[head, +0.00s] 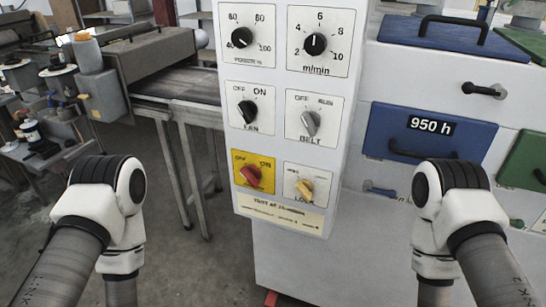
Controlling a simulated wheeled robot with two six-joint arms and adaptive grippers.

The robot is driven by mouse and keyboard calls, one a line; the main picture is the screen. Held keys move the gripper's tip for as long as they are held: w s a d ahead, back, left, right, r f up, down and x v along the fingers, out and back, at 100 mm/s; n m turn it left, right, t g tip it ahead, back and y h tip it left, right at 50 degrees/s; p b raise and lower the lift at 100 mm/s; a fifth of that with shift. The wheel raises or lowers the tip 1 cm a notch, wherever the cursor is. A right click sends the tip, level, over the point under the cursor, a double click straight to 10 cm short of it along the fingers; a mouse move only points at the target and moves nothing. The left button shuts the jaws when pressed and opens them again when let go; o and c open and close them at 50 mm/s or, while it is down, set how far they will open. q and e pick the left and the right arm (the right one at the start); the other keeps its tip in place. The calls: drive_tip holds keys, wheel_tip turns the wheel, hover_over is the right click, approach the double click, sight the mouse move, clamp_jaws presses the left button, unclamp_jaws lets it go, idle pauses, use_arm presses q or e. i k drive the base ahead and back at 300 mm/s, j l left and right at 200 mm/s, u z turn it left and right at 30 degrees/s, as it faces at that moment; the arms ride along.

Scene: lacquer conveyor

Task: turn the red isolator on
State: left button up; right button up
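The red isolator (253,176) is a red rotary knob on a yellow plate at the lower left of the white control panel (293,78). The plate has OFF at the left and ON at the right. The knob looks slanted from upper left to lower right, which seems to be toward OFF, but it is small. Both of my arms show only in part, one on each side of the panel. Neither gripper shows in this view, and nothing of mine touches the knob.
A yellow lock knob (304,188) sits just right of the isolator. Above are the black fan knob (247,112), the grey belt knob (310,121) and two dials. A conveyor (180,85) stands at the left. A blue drawer (430,140) with a handle is at the right.

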sight(251, 173)
drive_tip(key=i+j+z, duration=0.1)
drive_tip(key=j+z, duration=1.1)
drive_tip(key=i+j, duration=0.05)
drive_tip(key=j, duration=0.05)
